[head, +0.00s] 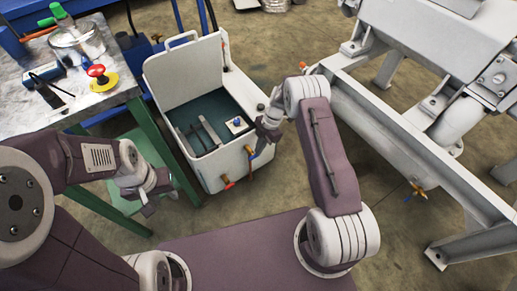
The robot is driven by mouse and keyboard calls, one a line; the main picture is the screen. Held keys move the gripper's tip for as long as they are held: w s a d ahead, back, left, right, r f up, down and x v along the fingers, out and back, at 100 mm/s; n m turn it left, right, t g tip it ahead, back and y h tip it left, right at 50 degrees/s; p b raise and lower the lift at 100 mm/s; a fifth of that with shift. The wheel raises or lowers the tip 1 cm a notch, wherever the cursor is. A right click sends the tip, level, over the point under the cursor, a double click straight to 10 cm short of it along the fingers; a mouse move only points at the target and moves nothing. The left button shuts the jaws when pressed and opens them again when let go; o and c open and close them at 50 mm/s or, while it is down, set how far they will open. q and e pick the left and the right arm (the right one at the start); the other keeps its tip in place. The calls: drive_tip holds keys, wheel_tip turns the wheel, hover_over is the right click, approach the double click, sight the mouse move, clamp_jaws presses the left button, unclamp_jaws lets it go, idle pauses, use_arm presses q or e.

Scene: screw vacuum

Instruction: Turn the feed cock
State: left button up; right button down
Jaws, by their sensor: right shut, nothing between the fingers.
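A white open tank (190,82) stands on the floor ahead, with dark liquid inside. I cannot tell which is the feed cock.
A metal table (30,112) at the left holds a red emergency button (96,71), a glass vessel (78,42) and small tools. A grey steel machine frame (400,135) stands at the right, with a brass valve (418,190) beneath. Floor between tank and frame is open.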

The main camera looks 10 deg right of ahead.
use_arm(q)
drive_tip(key=shift+f, duration=0.15)
use_arm(e)
drive_tip(key=shift+s+d+f, duration=0.15)
drive_tip(key=shift+d+f, duration=0.15)
drive_tip(key=shift+f, duration=0.1)
drive_tip(key=shift+a, duration=0.1)
